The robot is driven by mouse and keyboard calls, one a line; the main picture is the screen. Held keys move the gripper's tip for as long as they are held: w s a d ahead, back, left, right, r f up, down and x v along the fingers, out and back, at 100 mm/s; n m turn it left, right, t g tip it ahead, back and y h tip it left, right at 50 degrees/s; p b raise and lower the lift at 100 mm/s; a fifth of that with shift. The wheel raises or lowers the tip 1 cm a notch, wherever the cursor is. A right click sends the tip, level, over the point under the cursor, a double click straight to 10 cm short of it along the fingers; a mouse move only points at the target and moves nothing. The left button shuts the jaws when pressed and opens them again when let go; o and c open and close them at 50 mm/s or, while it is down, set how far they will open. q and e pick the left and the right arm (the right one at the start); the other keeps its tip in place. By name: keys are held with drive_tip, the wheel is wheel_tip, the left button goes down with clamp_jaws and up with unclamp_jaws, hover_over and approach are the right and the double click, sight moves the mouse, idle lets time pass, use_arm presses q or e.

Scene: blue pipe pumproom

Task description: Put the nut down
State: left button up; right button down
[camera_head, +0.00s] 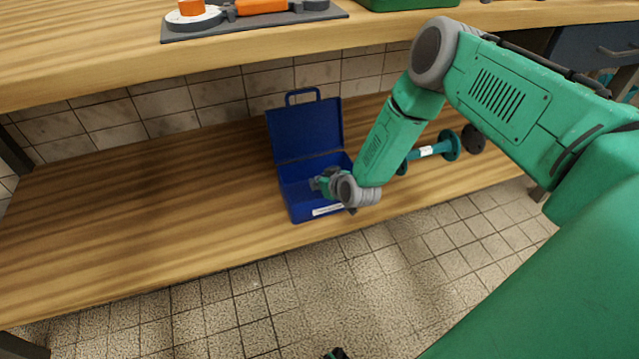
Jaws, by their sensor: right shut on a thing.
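My right gripper (317,184) reaches in from the right and is small in the view. It is over the open blue toolbox (299,206), which sits on the lower wooden shelf with its lid raised at the back. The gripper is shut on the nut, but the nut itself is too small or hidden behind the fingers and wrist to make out. I cannot tell whether the gripper touches the toolbox floor.
A teal flanged pipe piece (428,151) and a dark round disc (473,138) lie on the lower shelf (130,205) to the right. The shelf's left side is clear. The upper bench (90,60) overhangs, carrying a grey tray with orange-and-white parts (255,15).

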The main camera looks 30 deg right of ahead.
drive_tip(key=shift+a+r, duration=0.1)
drive_tip(key=shift+r, duration=0.15)
drive_tip(key=shift+d+f, duration=0.6)
drive_tip(key=shift+f, duration=0.25)
drive_tip(key=c, duration=1.3)
unclamp_jaws()
drive_tip(key=shift+a+r, duration=0.1)
drive_tip(key=shift+a, duration=0.3)
use_arm(q)
drive_tip(key=shift+a+r, duration=0.1)
